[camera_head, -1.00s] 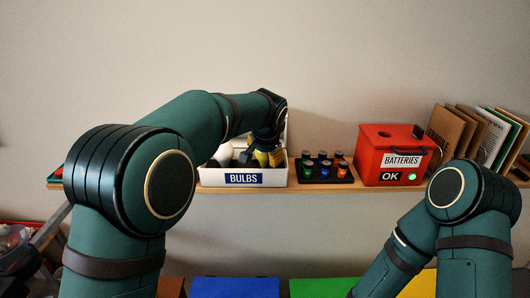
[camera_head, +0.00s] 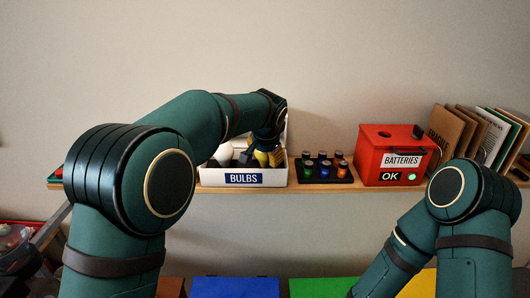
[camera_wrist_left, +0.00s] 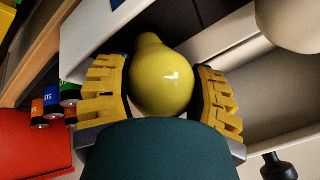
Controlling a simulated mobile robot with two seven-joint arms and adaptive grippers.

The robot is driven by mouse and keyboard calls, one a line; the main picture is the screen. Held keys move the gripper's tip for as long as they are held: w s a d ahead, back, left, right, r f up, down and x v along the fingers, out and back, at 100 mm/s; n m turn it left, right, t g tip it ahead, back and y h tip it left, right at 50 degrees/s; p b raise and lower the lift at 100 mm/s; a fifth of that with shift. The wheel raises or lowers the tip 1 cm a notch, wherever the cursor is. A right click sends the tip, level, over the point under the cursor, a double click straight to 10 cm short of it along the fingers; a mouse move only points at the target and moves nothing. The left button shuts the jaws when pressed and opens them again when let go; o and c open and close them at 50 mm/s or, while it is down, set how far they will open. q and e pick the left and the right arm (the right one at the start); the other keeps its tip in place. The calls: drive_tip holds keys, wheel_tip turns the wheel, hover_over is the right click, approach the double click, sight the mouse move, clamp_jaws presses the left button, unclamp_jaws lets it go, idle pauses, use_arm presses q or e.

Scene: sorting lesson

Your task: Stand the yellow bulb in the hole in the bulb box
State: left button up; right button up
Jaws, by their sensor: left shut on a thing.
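The yellow bulb (camera_wrist_left: 162,75) is between the yellow ridged fingers of my left gripper (camera_wrist_left: 160,95) in the left wrist view. The gripper is shut on it, with its rounded end toward the camera. In the head view my left gripper (camera_head: 267,156) is over the right part of the white bulb box (camera_head: 205,179), and the bulb (camera_head: 261,158) shows only in part. The box wall also shows in the left wrist view (camera_wrist_left: 105,32). The hole is hidden, and I cannot tell whether the bulb touches it. My right gripper is out of view.
A white bulb (camera_head: 223,154) is in the left part of the box. Right of the box on the shelf (camera_head: 320,187) are a black rack of several batteries (camera_head: 325,171), a red battery box (camera_head: 393,155) and upright folders (camera_head: 455,130). Colored surfaces lie below.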

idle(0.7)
use_arm(q)
drive_tip(key=o, duration=0.5)
drive_tip(key=shift+o, duration=0.4)
drive_tip(key=o, duration=0.4)
drive_tip(key=shift+o, duration=0.3)
drive_tip(key=shift+w+f, duration=0.1)
drive_tip(key=shift+d, duration=0.15)
drive_tip(key=shift+s+r+p, duration=0.2)
drive_tip(key=shift+r+p, duration=0.5)
drive_tip(key=shift+r, duration=0.2)
drive_tip(key=shift+w+r, duration=0.1)
drive_tip(key=shift+r, duration=0.05)
idle(0.3)
